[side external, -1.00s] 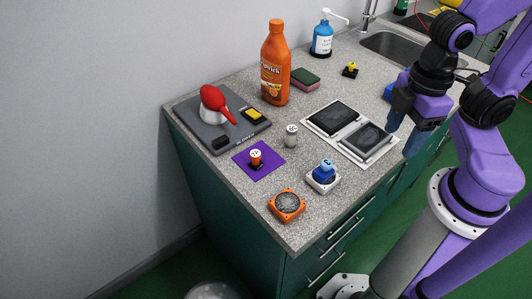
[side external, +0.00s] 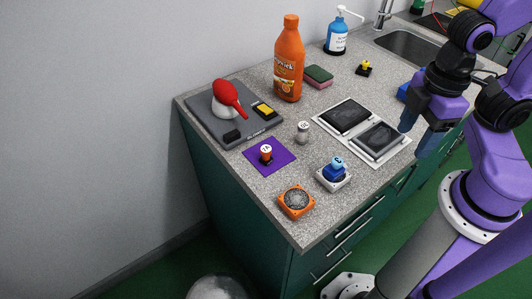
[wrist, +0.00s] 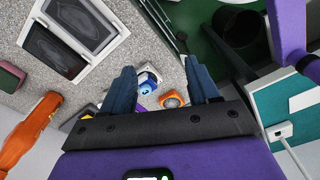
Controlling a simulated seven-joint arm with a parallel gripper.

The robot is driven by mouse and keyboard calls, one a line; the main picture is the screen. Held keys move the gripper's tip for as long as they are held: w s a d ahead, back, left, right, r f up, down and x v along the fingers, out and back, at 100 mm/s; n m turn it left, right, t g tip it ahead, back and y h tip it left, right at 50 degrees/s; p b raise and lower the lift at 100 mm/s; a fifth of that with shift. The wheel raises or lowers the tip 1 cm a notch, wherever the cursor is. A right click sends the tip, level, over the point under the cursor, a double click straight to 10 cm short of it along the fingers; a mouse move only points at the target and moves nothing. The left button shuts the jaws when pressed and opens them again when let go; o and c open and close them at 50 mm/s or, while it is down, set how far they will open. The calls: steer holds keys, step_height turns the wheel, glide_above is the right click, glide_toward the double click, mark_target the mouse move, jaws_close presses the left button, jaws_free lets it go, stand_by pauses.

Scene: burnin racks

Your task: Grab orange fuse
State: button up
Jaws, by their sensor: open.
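The orange fuse (side external: 266,153), a small orange and dark piece with a white top, stands upright on a purple mat (side external: 256,166) on the speckled counter. My gripper (side external: 418,130) is open and empty, to the right of the fuse and well apart from it, by the counter's right edge. In the wrist view the two blue fingers (wrist: 163,84) are spread. I cannot make out the orange fuse clearly there; a finger covers part of that area.
A blue fuse (side external: 334,168) sits on a white base, with an orange socket (side external: 296,202) nearby. A grey fuse (side external: 302,132) stands behind the mat. A dark board with a red-handled device (side external: 228,98), an orange bottle (side external: 289,62) and framed black plates (side external: 345,116) surround them.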

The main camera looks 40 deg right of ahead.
steer(key=shift+w, duration=0.1)
steer(key=w+a+f+n+t+h, duration=0.1)
steer(key=w+a+n+h, duration=0.1)
steer(key=w+a+f+n+t+h, duration=0.1)
steer(key=w+a+f+n+h, duration=0.1)
steer(key=w+a+n, duration=0.1)
steer(key=w+a+f+n+t+h, duration=0.1)
steer(key=w+a+n+h, duration=0.1)
steer(key=w+a+n, duration=0.1)
steer(key=shift+w+a+f+t, duration=0.2)
steer(key=shift+w+f+t, duration=0.05)
steer(key=shift+t, duration=0.15)
steer(key=w+a+f+n+t+h, duration=0.2)
steer(key=a+n+t, duration=0.25)
steer(key=a, duration=0.35)
steer(key=n+t+y, duration=0.1)
steer(key=n+t, duration=0.3)
steer(key=n, duration=0.2)
glide_toward(267, 154)
steer(key=shift+m+g+y, duration=0.25)
steer(key=shift+y, duration=0.05)
steer(key=x, duration=0.5)
steer(key=shift+d+r, duration=0.15)
steer(key=shift+d, duration=0.3)
steer(key=shift+a+x, duration=0.1)
steer(key=shift+x, duration=1.45)
steer(key=shift+a+x, duration=0.15)
steer(key=shift+x, duration=1.35)
steer(key=shift+w, duration=0.1)
steer(key=c, duration=1.1)
